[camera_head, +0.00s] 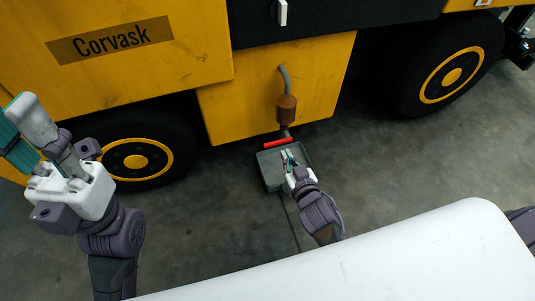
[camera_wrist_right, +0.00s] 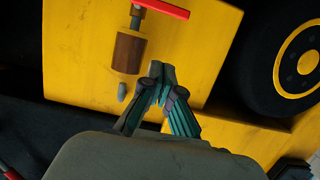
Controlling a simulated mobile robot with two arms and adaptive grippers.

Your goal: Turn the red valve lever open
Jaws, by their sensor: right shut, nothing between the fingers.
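The red valve lever (camera_head: 292,142) is a short bar lying roughly crosswise at the lower end of a pipe on the yellow machine. It also shows at the top edge of the right wrist view (camera_wrist_right: 165,9), partly cut off. Just above it in the head view is a brown cylinder (camera_head: 287,109) on the pipe. My right gripper (camera_head: 289,156) is just below the lever in the head view, apart from it; its fingertips (camera_wrist_right: 157,72) meet with nothing between them. My left gripper (camera_head: 22,122) is raised at the far left, away from the valve; its finger gap is unclear.
A grey tray (camera_head: 270,178) sits on the floor under the valve, below my right gripper. The yellow machine (camera_head: 220,105) stands behind, with black wheels (camera_head: 110,155) on both sides. Dark concrete floor (camera_head: 400,165) is clear to the right.

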